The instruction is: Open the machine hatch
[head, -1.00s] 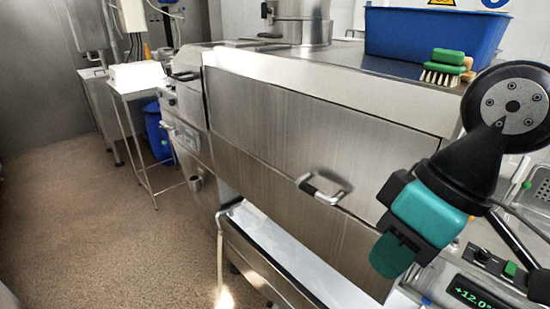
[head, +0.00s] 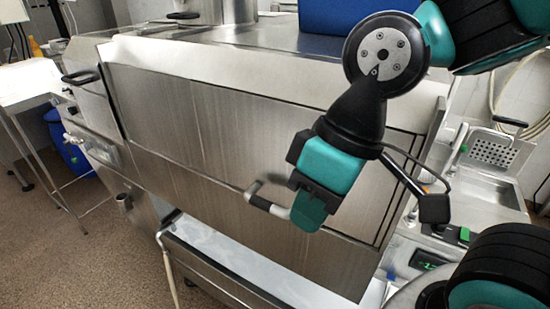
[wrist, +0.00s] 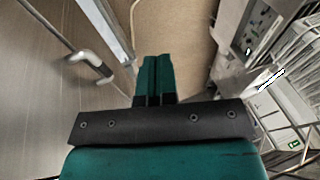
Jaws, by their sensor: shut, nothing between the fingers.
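The machine hatch (head: 190,135) is a large flat steel panel on the front of the machine, and it looks closed. Its bar handle (head: 263,203) sticks out near the lower edge. My gripper (head: 306,212) is in front of the hatch, and its teal fingers overlap the right end of the handle in the head view. In the wrist view the teal fingers (wrist: 157,75) are pressed together and empty. There the handle (wrist: 92,63) is left of the fingers with a gap between, beside the hatch panel (wrist: 40,75).
A pale tray or chute (head: 215,250) sits under the hatch. A blue bin (head: 335,16) stands on the machine top. A steel sink (head: 490,188) is at the right, and a white side table (head: 25,85) at the left. Brown floor (head: 105,250) is open at lower left.

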